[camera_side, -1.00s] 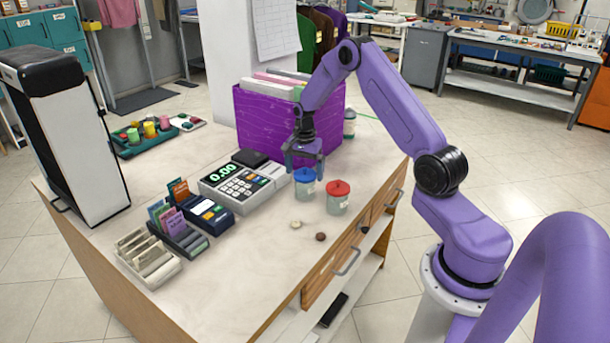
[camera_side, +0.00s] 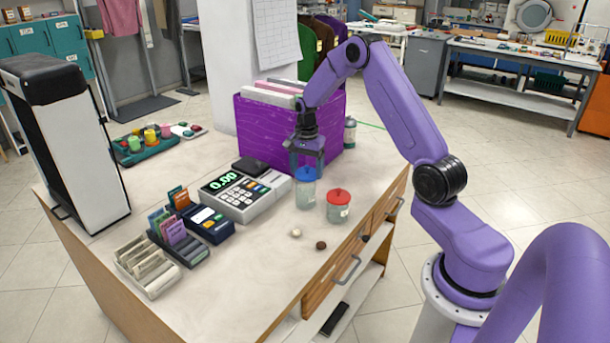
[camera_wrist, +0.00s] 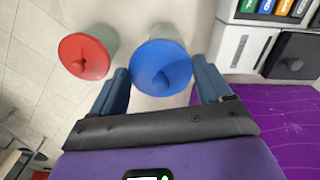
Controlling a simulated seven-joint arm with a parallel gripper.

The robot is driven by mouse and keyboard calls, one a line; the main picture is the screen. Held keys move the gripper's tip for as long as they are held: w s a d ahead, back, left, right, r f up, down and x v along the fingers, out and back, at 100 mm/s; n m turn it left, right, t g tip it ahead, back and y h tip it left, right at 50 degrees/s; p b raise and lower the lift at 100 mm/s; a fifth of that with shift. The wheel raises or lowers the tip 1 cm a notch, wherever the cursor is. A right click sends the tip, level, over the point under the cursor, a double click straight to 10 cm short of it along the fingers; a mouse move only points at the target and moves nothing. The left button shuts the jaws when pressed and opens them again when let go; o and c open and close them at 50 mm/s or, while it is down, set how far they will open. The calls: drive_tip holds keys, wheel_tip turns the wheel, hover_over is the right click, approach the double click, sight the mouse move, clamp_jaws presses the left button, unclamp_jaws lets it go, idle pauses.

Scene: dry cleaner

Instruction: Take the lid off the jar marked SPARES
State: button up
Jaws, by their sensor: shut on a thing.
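A clear jar (camera_side: 305,197) with a blue lid (camera_side: 305,174) stands near the counter's right edge. My gripper (camera_side: 306,167) points down and is shut on the blue lid. In the wrist view the round blue lid (camera_wrist: 161,68) with its knob lies between my fingers (camera_wrist: 163,88). The lid is raised over the jar, roughly level; the picture is too small to show the gap clearly. A second clear jar (camera_side: 338,212) with a red lid (camera_side: 339,196) stands just right of it, lid on. The jar labels are too small to read, so I cannot tell which says SPARES.
A purple file box (camera_side: 270,131) stands close behind my gripper. A till with a keypad (camera_side: 240,195) is to the left. Two small round items, one pale (camera_side: 295,232) and one brown (camera_side: 321,245), lie in front of the jars.

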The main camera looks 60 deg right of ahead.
drive_tip(key=s+a+r, duration=0.5)
drive_tip(key=s+r, duration=0.4)
drive_tip(key=s, duration=0.3)
drive_tip(key=w+a+f, duration=0.1)
drive_tip(key=a+f, duration=0.7)
drive_tip(key=a, duration=0.3)
hover_over(273, 227)
drive_tip(key=s, duration=0.1)
wheel_tip(273, 227, down, 8)
drive_tip(key=shift+s+a+f, duration=0.1)
drive_tip(key=shift+s, duration=0.05)
drive_tip(key=shift+w+f, duration=0.5)
drive_tip(key=shift+f, duration=0.1)
drive_tip(key=shift+w+f, duration=0.1)
drive_tip(key=shift+f, duration=1.55)
drive_tip(key=shift+f, duration=0.1)
